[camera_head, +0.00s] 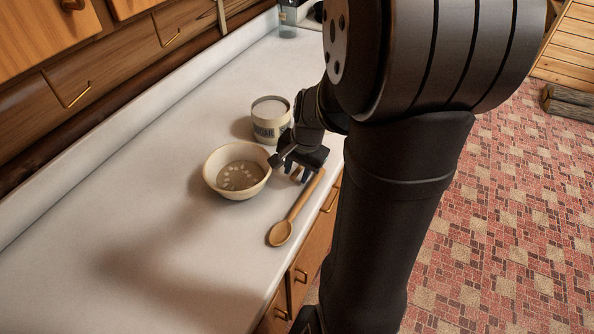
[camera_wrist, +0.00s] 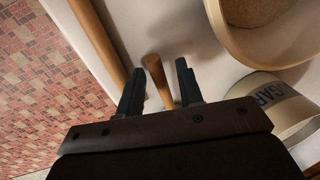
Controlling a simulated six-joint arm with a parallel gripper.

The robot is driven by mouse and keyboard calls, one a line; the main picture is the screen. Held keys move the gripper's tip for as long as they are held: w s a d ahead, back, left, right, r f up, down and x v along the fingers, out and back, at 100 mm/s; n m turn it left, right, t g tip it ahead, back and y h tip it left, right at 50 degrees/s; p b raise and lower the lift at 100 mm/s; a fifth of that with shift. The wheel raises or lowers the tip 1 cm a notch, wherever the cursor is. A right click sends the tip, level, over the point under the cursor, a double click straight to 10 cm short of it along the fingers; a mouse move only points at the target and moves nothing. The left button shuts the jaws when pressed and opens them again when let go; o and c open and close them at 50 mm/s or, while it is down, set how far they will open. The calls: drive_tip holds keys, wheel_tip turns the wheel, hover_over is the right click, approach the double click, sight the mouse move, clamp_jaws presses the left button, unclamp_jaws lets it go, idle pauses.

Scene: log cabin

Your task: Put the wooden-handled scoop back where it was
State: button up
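A wooden handle (camera_wrist: 156,76), apparently the scoop's, shows in the wrist view with its rounded end pointing away from me. The rest of it is hidden behind my gripper body, so I cannot see a scoop head. My gripper (camera_wrist: 159,68) is open, with one finger on each side of this handle and visible gaps between. In the head view my gripper (camera_head: 302,172) is low over the counter's front edge, right of the bowl and just below the sugar canister (camera_head: 271,121). The canister also shows in the wrist view (camera_wrist: 272,100).
A cream bowl (camera_head: 211,176) with grainy brown contents stands left of my gripper. A wooden spoon (camera_head: 281,233) lies along the front edge of the white counter (camera_head: 130,225), its handle close to my gripper. The counter's left part is clear.

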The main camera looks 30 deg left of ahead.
wheel_tip(320, 180, up, 11)
drive_tip(key=d, duration=0.2)
drive_tip(key=shift+s+r, duration=0.15)
drive_tip(key=shift+r, duration=0.05)
drive_tip(key=shift+d, duration=0.1)
drive_tip(key=f, duration=0.4)
drive_tip(key=a+f, duration=0.1)
drive_tip(key=f, duration=0.3)
drive_tip(key=a+f, duration=0.1)
drive_tip(key=f, duration=0.3)
drive_tip(key=shift+a+f, duration=0.15)
drive_tip(key=shift+f, duration=0.05)
drive_tip(key=shift+w+r, duration=0.2)
drive_tip(key=shift+r, duration=1.05)
